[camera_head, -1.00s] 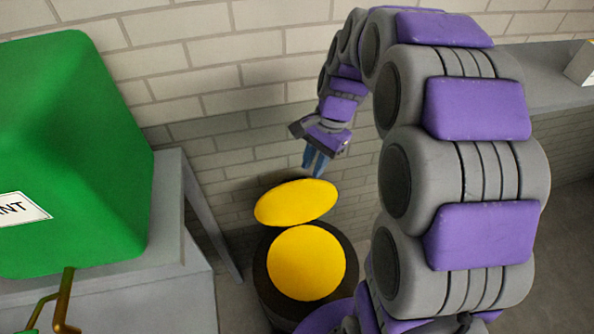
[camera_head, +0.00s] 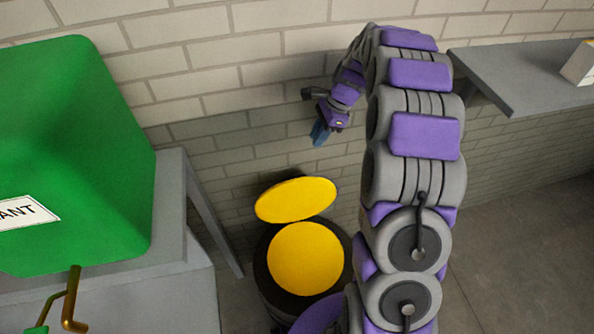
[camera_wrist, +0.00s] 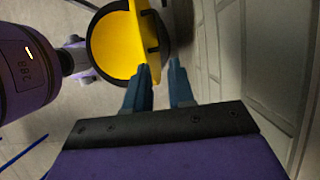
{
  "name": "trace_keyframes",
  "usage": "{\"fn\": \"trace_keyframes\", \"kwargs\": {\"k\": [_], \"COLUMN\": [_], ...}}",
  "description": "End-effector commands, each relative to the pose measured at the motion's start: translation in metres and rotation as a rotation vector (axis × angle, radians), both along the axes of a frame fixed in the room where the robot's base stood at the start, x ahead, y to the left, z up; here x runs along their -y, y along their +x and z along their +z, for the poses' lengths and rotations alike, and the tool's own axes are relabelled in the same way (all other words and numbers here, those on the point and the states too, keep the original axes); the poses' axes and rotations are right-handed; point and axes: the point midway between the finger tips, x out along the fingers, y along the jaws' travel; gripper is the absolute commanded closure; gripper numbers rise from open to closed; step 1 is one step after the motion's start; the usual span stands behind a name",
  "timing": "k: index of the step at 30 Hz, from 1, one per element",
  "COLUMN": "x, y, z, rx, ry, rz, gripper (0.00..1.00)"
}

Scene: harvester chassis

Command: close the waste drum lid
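The waste drum (camera_head: 265,283) is a dark barrel with a round yellow face at its top, low in the middle of the head view. Its yellow lid (camera_head: 295,199) stands open, tilted up at the drum's far side. My gripper (camera_head: 319,136) is above and behind the lid, near the wall, pointing down and apart from it. In the wrist view my gripper's blue fingers (camera_wrist: 160,68) have a gap between them and hold nothing. The lid (camera_wrist: 153,28) shows there nearly edge-on just beyond the fingertips, with the drum's yellow face (camera_wrist: 113,48) to its left.
A green container (camera_head: 75,150) stands on a grey bench (camera_head: 165,230) left of the drum. A brick wall (camera_head: 230,90) runs behind the drum and gripper. A grey shelf (camera_head: 520,80) projects at the right. Floor right of my arm is clear.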

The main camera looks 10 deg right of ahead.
Motion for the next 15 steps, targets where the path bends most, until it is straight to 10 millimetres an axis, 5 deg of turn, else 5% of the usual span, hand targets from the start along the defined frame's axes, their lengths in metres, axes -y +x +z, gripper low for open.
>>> {"fn": "trace_keyframes", "kwargs": {"k": [15], "x": [-0.040], "y": [-0.003], "z": [-0.094], "rx": [-0.008], "ry": [0.003], "rz": [0.004], "gripper": [0.77]}}
